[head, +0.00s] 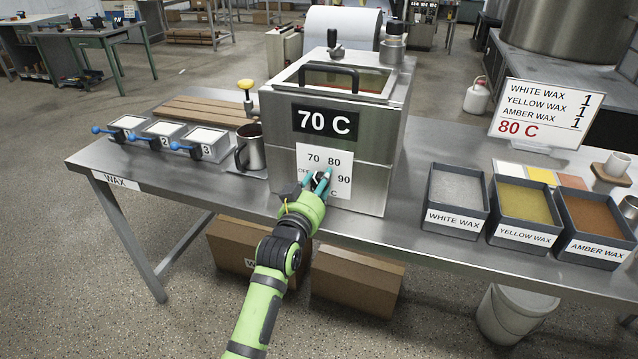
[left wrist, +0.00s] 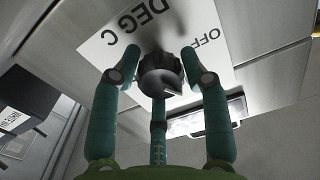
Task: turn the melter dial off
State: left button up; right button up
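The melter (head: 383,152) is a steel box on the table with a display (head: 325,121) reading 70 C. Its front carries a white dial plate (head: 311,158) marked 70, 80, 90 and a partly covered OFF. The dark round dial (left wrist: 161,76) shows in the left wrist view, with OFF and DEG C printed near it. My left gripper (head: 320,181) is at the dial in the head view. In the left wrist view its teal fingers (left wrist: 155,62) stand around the dial, open, with a small gap on the left side. I cannot tell the dial's setting. My right gripper is not in view.
A metal pitcher (head: 251,148) stands close left of the melter, with several small moulds (head: 163,134) beyond. Trays of white (head: 456,195), yellow (head: 523,210) and amber wax (head: 592,222) stand to the right. A sign (head: 546,112) reads 80 C. Boxes (head: 356,281) lie under the table.

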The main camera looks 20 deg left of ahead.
pick_arm(q)
jog(key=c, duration=0.3)
jog(key=shift+n+p, duration=0.5)
jog(key=shift+n, duration=0.1)
jog(key=n+p, duration=0.2)
jog(key=n, duration=0.1)
jog(key=shift+r, duration=0.1)
jog(key=n+p, duration=0.2)
jog(key=n, duration=0.2)
jog(key=shift+n, duration=0.3)
jog(key=shift+n+p, duration=0.5)
jog(key=shift+n, duration=1)
jog(key=shift+d, duration=0.1)
jog(key=o, duration=1.1)
